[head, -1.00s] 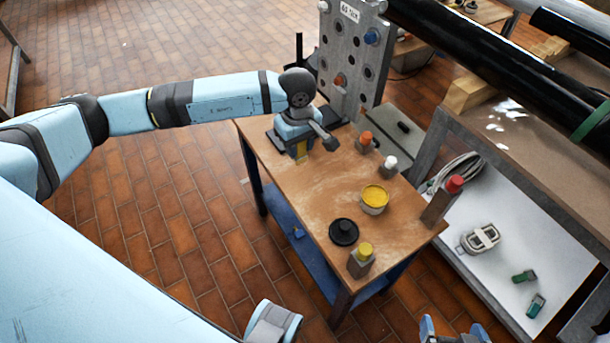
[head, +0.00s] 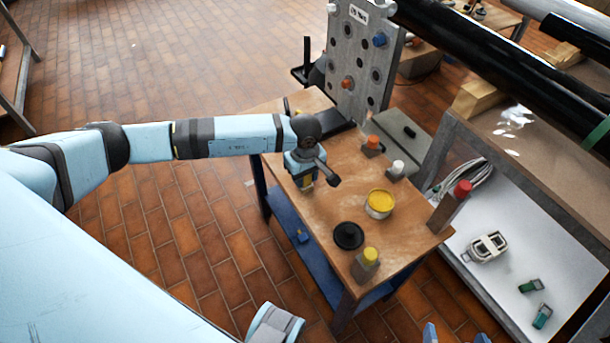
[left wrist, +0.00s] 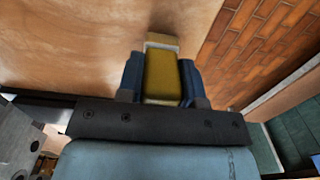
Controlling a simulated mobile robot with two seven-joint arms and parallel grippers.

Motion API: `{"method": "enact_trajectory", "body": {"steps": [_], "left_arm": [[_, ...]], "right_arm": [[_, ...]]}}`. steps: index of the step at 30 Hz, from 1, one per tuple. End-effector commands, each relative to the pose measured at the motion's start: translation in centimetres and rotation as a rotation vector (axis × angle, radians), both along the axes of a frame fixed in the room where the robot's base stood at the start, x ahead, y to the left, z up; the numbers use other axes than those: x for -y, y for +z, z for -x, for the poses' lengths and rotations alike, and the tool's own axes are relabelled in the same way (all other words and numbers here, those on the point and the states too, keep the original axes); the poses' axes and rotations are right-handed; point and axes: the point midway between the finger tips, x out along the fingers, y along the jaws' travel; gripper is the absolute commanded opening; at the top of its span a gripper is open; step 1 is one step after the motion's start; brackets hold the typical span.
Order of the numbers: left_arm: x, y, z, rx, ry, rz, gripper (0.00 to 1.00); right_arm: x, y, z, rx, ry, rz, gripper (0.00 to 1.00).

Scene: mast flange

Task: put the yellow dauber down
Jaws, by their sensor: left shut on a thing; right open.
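My left gripper (head: 304,178) is shut on the yellow dauber (left wrist: 161,75), over the left part of the wooden table (head: 325,205). In the left wrist view the dauber is a yellow block with a pale end, between two blue fingers. In the head view only a small yellow part of it shows under the gripper. I cannot tell whether it touches the tabletop. My right gripper (head: 456,335) is open at the bottom edge of the head view, with only its blue fingertips showing.
On the table are an open yellow tin (head: 379,203), a black round lid (head: 348,236), and yellow-capped (head: 366,262), white-capped (head: 396,170), orange-capped (head: 372,145) and red-capped (head: 452,203) pieces. A grey holed plate (head: 362,65) stands behind. Bare wood lies between gripper and lid.

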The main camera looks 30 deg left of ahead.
Motion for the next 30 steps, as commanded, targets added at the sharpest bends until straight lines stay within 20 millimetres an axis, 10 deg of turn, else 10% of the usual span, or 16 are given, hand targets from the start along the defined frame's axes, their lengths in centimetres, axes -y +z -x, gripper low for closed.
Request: {"method": "enact_trajectory", "body": {"steps": [4,5,8,19,30], "left_arm": [[0.0,-0.5,0.0,0.0,0.0,0.0,0.1],[0.0,-0.3,0.0,0.0,0.0,0.0,0.41],[0.0,-0.3,0.0,0.0,0.0,0.0,0.59],[0.0,0.5,0.0,0.001,0.0,0.0,0.59],[-0.1,8.0,-0.1,0.004,-0.002,0.0,0.59]], "right_arm": [[0.0,-0.4,0.0,0.001,0.001,-0.003,1.0],[0.0,-0.1,0.0,0.001,0.001,-0.003,1.0],[0.0,0.0,0.0,0.003,0.0,-0.004,1.0],[0.0,0.4,0.0,0.004,0.001,-0.002,1.0],[0.0,0.4,0.1,-0.007,-0.002,-0.003,1.0]]}}
